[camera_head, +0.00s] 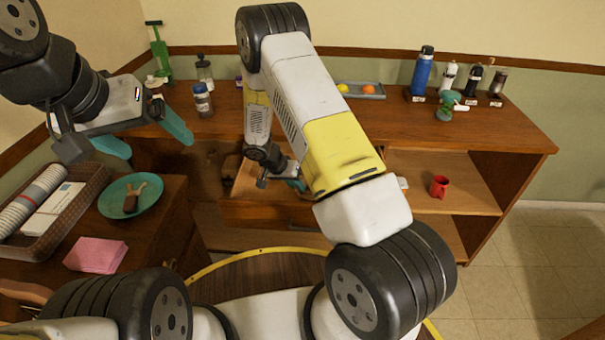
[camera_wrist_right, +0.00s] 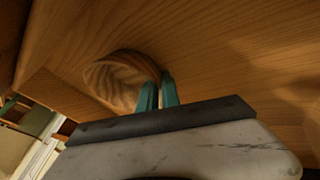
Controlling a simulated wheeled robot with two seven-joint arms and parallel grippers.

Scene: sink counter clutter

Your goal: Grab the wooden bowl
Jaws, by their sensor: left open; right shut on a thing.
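The wooden bowl (camera_wrist_right: 112,82) shows in the right wrist view, inside a wooden compartment or drawer. It is round, brown and grained. My right gripper (camera_wrist_right: 158,92) has its teal fingers close together on the bowl's right rim, shut on it. In the head view my right gripper (camera_head: 296,184) is low at the open wooden drawer (camera_head: 240,208), mostly behind my own arm. I cannot make out the bowl there. My left gripper (camera_head: 150,140) is open and empty, its teal fingers apart above the left counter.
On the left counter are a teal plate (camera_head: 145,199), a pink cloth (camera_head: 96,255) and a brown tray (camera_head: 84,202). The back counter (camera_head: 460,135) carries a blue bottle (camera_head: 422,72) and several small items. A red mug (camera_head: 439,186) stands on the shelf below.

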